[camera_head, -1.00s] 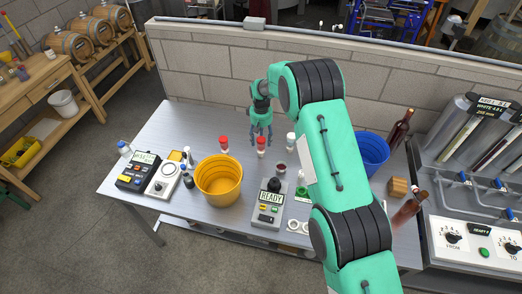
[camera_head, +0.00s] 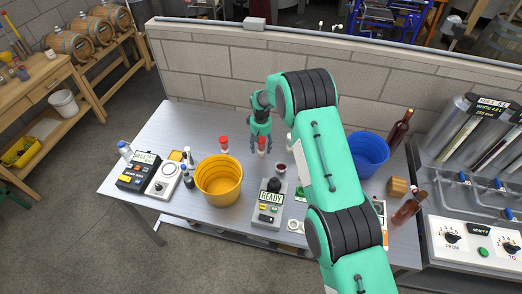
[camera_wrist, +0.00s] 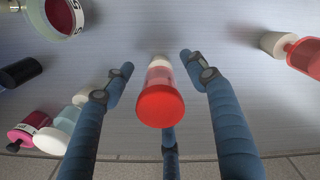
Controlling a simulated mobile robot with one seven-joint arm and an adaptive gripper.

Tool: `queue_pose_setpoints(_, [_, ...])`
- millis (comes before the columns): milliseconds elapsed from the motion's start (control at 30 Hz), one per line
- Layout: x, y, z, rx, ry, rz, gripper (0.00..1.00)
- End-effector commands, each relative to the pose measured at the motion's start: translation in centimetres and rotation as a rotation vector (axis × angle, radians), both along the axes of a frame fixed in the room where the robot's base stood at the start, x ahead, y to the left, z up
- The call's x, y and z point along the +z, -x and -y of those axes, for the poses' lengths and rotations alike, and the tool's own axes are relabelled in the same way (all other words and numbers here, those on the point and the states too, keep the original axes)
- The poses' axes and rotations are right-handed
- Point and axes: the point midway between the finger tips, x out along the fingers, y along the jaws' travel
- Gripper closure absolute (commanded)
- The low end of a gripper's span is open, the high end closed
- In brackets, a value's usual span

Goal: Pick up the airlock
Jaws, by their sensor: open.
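A red-capped, clear airlock with a whitish lower end stands on the grey metal table; in the wrist view the airlock (camera_wrist: 160,97) is between my fingers, seen from above. In the head view the airlock (camera_head: 261,145) is partly covered by my fingers. My gripper (camera_head: 260,140) is open around it, with no clear finger contact; in the wrist view my gripper (camera_wrist: 158,82) has its blue fingers spread on either side, a third behind. A similar red-and-white piece (camera_head: 223,143) stands to the left; it also shows at the right of the wrist view (camera_wrist: 292,48).
An orange bucket (camera_head: 219,180) and a grey READY device (camera_head: 269,203) stand nearer the front. A blue bucket (camera_head: 369,153) is right of my arm. In the wrist view, a bottle with a pink label (camera_wrist: 30,132) and a black-capped item (camera_wrist: 20,73) are on the left.

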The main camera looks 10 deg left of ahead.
Motion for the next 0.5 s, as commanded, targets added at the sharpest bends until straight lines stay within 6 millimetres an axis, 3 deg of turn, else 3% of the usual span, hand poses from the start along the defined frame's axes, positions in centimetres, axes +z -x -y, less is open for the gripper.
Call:
queue_pose_setpoints(300, [0.01,0.00,0.00,0.000,0.000,0.000,0.45])
queue_pose_setpoints(500, [0.01,0.00,0.00,0.000,0.000,0.000,0.85])
